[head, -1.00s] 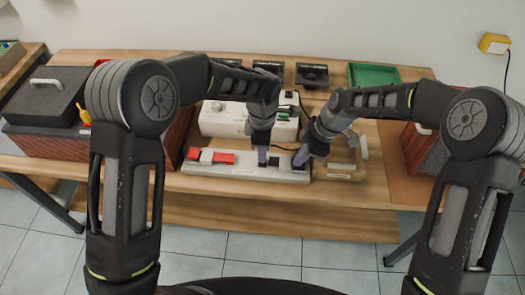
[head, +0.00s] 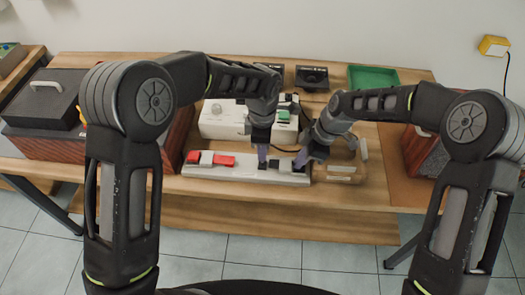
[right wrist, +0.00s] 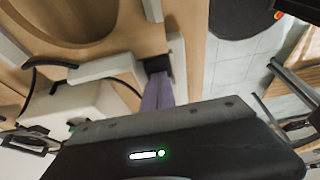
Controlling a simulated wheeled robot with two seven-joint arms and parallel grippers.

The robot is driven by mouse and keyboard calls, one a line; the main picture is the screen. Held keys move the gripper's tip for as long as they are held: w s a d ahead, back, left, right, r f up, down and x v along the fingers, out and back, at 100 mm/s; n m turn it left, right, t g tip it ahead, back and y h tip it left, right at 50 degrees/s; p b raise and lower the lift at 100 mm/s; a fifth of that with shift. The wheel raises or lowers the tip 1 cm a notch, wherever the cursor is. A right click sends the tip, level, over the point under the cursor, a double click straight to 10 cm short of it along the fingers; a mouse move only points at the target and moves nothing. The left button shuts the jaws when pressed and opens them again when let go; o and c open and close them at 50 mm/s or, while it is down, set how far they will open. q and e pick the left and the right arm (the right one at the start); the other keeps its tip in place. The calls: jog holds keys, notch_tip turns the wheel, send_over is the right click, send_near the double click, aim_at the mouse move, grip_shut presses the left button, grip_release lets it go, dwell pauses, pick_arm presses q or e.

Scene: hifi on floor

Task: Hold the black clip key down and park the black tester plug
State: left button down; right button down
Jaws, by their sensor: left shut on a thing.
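A long pale clip strip (head: 225,174) lies near the front of the bench, with a red key (head: 223,160) at its left part. My left gripper (head: 262,160) points down at the strip's right part, shut on the black clip key (head: 262,168), mostly hidden by the fingers. My right gripper (head: 302,160) is low at the strip's right end. In the right wrist view its purple fingers (right wrist: 164,92) are close together at a small black block (right wrist: 156,64), perhaps the black tester plug. Whether they grip it is unclear. A white tester box (head: 222,121) stands behind.
A green tray (head: 372,76) and black holders (head: 312,77) are at the back. Speaker-like boxes stand left (head: 45,147) and right (head: 418,150). A light brown holder (head: 340,173) is right of the strip. A dark cable runs behind my grippers.

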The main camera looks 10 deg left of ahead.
pick_arm(q)
jog(key=shift+r, duration=1.15)
pick_arm(e)
jog(key=shift+r, duration=3)
